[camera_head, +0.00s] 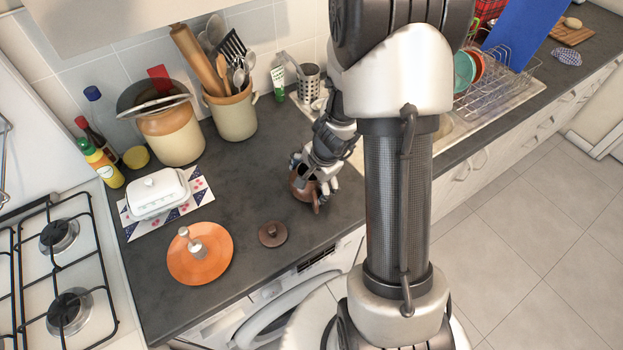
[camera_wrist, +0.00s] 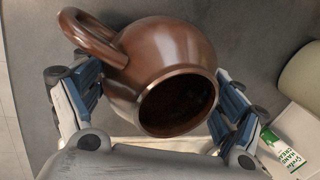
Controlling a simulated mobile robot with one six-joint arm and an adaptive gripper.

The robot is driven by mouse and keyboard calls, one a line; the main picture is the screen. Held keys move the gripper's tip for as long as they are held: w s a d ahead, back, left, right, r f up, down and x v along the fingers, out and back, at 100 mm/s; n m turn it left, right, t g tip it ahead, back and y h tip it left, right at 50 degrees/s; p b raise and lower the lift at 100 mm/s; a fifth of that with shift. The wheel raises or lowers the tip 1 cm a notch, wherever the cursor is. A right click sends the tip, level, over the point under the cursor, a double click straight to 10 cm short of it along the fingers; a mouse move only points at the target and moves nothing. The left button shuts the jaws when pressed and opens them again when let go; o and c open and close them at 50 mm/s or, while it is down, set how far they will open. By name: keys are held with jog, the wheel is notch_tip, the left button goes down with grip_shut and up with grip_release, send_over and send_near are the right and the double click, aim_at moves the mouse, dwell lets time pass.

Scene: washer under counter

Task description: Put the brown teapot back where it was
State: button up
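The brown teapot (camera_head: 301,186) is at the middle of the dark counter, right of the small brown lid (camera_head: 272,233). My gripper (camera_head: 316,180) is over it and partly hides it. In the wrist view the teapot (camera_wrist: 165,62) lies between my two fingers (camera_wrist: 155,100), its dark round opening facing the camera and its loop handle at the upper left. The fingers are close against both sides, and the gripper looks shut on its body. Whether the base touches the counter is hard to tell.
An orange plate (camera_head: 200,262) with a metal knob and a white butter dish (camera_head: 157,194) are to the left. The gas hob (camera_head: 62,265) is far left; a dish rack (camera_head: 500,85) is right.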

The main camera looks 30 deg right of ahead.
jog(key=shift+o, duration=1.4)
jog(key=shift+r, duration=0.1)
